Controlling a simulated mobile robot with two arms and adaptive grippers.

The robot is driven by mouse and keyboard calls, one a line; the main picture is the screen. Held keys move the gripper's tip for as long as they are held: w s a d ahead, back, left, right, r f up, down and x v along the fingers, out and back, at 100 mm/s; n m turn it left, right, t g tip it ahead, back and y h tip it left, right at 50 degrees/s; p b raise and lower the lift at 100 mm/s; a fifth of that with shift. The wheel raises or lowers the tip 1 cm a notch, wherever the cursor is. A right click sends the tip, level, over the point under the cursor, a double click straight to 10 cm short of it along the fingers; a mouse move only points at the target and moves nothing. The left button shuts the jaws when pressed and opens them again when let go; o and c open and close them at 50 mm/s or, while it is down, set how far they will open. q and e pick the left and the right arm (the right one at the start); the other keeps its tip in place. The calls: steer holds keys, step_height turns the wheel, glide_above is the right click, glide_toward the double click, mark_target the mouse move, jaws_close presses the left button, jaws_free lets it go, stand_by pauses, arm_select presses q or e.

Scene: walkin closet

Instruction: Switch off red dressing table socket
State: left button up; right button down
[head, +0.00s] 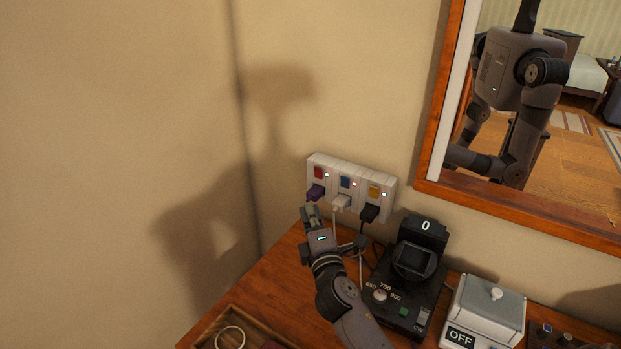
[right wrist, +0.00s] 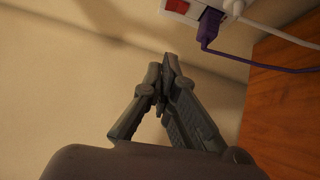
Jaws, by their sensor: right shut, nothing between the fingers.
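A white socket strip (head: 350,186) is on the wall above the dressing table, with red, blue and yellow switches and a small light beside each. The red switch (head: 318,172) is at its left end, above a purple plug (head: 315,192). In the right wrist view the red switch (right wrist: 177,6) shows at the top edge, beside the purple plug (right wrist: 210,25). My right gripper (head: 308,212) is just below the purple plug in the head view. In the right wrist view the gripper (right wrist: 166,62) is shut and empty, apart from the switch. My left gripper is not in view.
A white plug (head: 341,202) and a black plug (head: 370,212) sit in the other sockets, with cables hanging down. A black device with a dial (head: 408,282), a white box marked OFF (head: 483,312) and a wooden tray (head: 238,330) stand on the wooden table. A framed mirror (head: 440,130) hangs at right.

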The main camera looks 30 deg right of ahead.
glide_toward(318, 173)
steer(key=w+a+r, duration=0.1)
steer(key=w+a, duration=0.4)
steer(key=shift+w+d+r+p, duration=0.1)
steer(key=shift+w+d+p, duration=0.15)
steer(key=shift+w+d, duration=0.35)
steer(key=shift+w+d+r+p, duration=0.1)
steer(key=shift+w+d+p, duration=0.2)
steer(key=shift+d, duration=0.45)
steer(key=shift+w+d+r+p, duration=0.1)
steer(key=shift+w+d+p, duration=0.15)
steer(key=shift+w+d, duration=0.35)
steer(key=shift+s+d, duration=0.1)
steer(key=shift+s, duration=0.05)
steer(key=shift+d+r, duration=0.2)
steer(key=shift+d, duration=0.05)
